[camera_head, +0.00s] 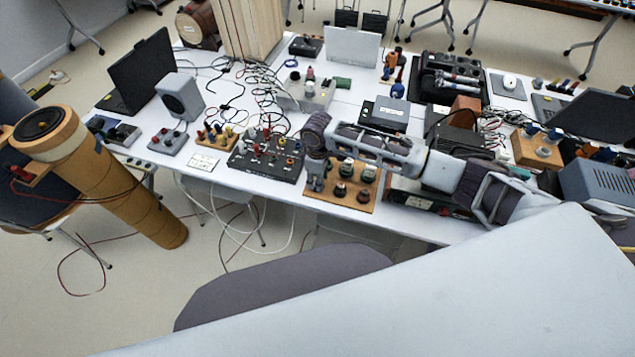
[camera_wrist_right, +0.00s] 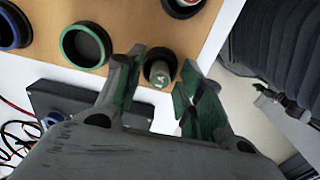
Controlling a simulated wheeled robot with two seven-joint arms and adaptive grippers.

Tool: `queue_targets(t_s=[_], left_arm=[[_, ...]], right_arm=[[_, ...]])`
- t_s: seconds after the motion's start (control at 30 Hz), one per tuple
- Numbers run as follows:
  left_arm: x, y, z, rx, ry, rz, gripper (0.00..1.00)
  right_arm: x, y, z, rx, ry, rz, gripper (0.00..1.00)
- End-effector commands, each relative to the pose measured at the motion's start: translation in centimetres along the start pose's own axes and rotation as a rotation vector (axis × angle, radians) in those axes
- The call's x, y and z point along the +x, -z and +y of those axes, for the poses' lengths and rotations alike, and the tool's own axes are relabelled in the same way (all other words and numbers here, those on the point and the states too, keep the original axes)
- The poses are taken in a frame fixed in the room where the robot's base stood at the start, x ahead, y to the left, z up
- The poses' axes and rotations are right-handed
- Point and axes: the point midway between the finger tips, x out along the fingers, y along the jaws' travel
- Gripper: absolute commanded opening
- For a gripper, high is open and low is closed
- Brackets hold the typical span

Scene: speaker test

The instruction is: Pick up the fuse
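A small grey-green cylinder with a dark base, likely the fuse (camera_wrist_right: 158,73), stands on a tan board (camera_wrist_right: 130,20) in the right wrist view. My right gripper (camera_wrist_right: 158,84) is open, with one finger on each side of the cylinder. Gaps show between it and the fingers, so it does not look gripped. In the head view my right arm reaches in from the right, and the right gripper (camera_head: 315,168) points down at the left end of the wooden board (camera_head: 340,204). The fuse is not clearly made out there. My left gripper is not in view.
Round dark sockets, one green-ringed (camera_wrist_right: 85,45), sit on the board near the fingers. A black panel with colored knobs (camera_head: 265,160) stands left of the board. A laptop (camera_head: 140,70), a speaker box (camera_head: 180,97) and loose cables crowd the white table.

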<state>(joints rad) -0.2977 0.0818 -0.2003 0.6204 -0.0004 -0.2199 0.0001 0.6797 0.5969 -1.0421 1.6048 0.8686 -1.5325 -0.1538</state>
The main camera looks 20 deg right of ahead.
Motion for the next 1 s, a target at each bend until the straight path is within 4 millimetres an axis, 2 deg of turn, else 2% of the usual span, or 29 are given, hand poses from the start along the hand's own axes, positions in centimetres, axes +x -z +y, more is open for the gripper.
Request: queue_targets(t_s=[0.03, 0.23, 0.27, 0.67, 0.87, 1.0], left_arm=[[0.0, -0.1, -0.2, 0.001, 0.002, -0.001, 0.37], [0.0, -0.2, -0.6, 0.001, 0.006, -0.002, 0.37], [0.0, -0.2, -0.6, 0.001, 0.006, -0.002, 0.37], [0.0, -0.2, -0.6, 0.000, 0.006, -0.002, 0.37], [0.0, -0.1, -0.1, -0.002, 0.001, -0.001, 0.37], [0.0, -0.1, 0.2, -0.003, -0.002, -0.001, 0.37]], right_arm=[[0.0, 0.0, 0.0, 0.000, 0.000, 0.000, 0.27], [0.0, 0.0, 0.0, 0.000, 0.000, 0.000, 0.01], [0.0, 0.0, 0.0, 0.000, 0.000, 0.000, 0.00], [-0.4, 0.0, 0.0, 0.000, 0.000, 0.000, 0.00], [-2.0, 0.1, 0.1, -0.001, -0.002, 0.002, 0.00], [-4.0, 0.1, 0.1, -0.001, -0.001, 0.003, 0.00]])
